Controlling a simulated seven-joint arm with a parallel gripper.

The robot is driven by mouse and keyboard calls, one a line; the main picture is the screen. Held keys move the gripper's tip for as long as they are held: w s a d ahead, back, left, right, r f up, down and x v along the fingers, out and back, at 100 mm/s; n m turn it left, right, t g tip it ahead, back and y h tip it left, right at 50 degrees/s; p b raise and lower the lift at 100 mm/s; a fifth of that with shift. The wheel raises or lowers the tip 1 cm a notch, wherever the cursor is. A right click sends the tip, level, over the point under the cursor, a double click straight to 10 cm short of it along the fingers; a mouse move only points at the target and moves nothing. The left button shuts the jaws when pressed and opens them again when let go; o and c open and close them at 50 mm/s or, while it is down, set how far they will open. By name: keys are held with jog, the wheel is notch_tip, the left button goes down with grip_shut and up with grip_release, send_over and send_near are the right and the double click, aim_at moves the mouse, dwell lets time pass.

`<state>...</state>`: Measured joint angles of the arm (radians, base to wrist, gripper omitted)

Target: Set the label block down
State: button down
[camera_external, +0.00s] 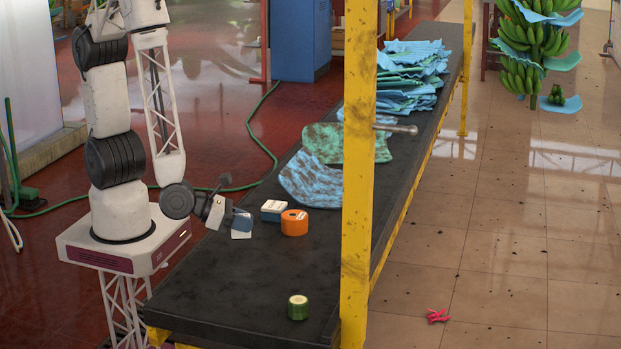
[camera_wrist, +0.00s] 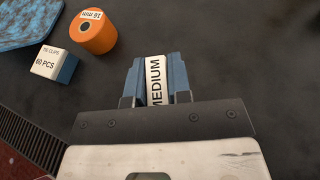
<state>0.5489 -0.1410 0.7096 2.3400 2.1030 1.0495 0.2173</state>
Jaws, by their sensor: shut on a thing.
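The label block (camera_wrist: 156,85) is white with the black word MEDIUM, seen between the two blue fingers in the wrist view. My gripper (camera_wrist: 156,66) is shut on it. In the outside view my gripper (camera_external: 242,223) is low over the left side of the dark table, and the pale label block (camera_external: 241,235) shows at its fingertips. I cannot tell whether the block's underside touches the table (camera_external: 240,290).
A white and blue clip box (camera_external: 273,211) and an orange roll (camera_external: 294,223) stand just right of my gripper. A green roll (camera_external: 298,307) stands near the front. Blue-green sheets (camera_external: 312,180) lie farther back. A yellow post (camera_external: 357,200) rises at the table's right edge. The table's front-left is clear.

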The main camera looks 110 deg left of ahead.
jog(key=w+d, duration=0.1)
jog(key=w, duration=0.2)
jog(key=w+d, duration=0.1)
jog(key=w, duration=0.3)
jog(key=w+f, duration=0.1)
jog(key=w, duration=0.2)
jog(key=shift+w+d, duration=0.2)
jog(key=shift+d, duration=0.2)
jog(key=shift+f, duration=0.15)
jog(key=shift+f, duration=1.6)
jog(key=shift+f, duration=0.15)
jog(key=c, duration=1.1)
grip_release()
jog(key=shift+o, duration=0.2)
jog(key=shift+s+r, duration=0.1)
jog(key=shift+r, duration=0.1)
jog(key=shift+v, duration=5.95)
